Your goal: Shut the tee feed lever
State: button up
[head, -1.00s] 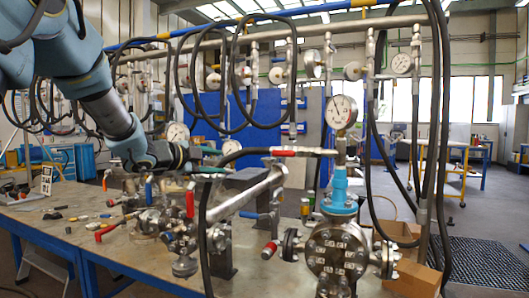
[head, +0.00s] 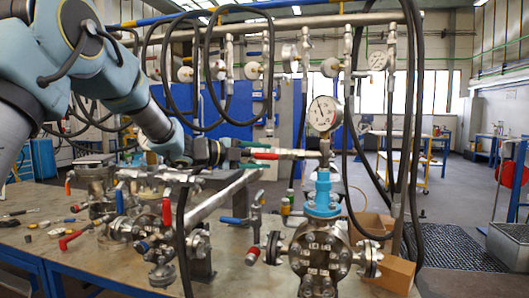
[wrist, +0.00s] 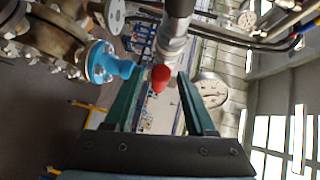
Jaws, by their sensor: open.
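A red-tipped handle (head: 265,156) points left from the metal pipework beside the round gauge (head: 323,114); it appears to be the tee feed lever. In the wrist view the red tip (wrist: 160,79) is between my green fingers, with a metal fitting behind it. My gripper (head: 260,155) is open, its fingers on either side of the red tip, with gaps visible in the wrist view (wrist: 158,73). Below the gauge, the blue neck (head: 323,183) tops the flanged vessel (head: 319,250). Any contact deeper between the fingers is hard to tell.
Black hoses (head: 398,130) hang right of the gauge. A slanted metal pipe (head: 225,195) and a valve cluster with red and blue handles (head: 150,215) stand on the workbench (head: 230,278) below my arm. A cardboard box (head: 388,272) sits right of the vessel.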

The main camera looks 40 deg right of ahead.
jog(key=shift+s+d+f, duration=0.1)
jog(key=shift+s+d, duration=0.05)
jog(key=shift+d, duration=0.45)
grip_shut()
dwell(1.1)
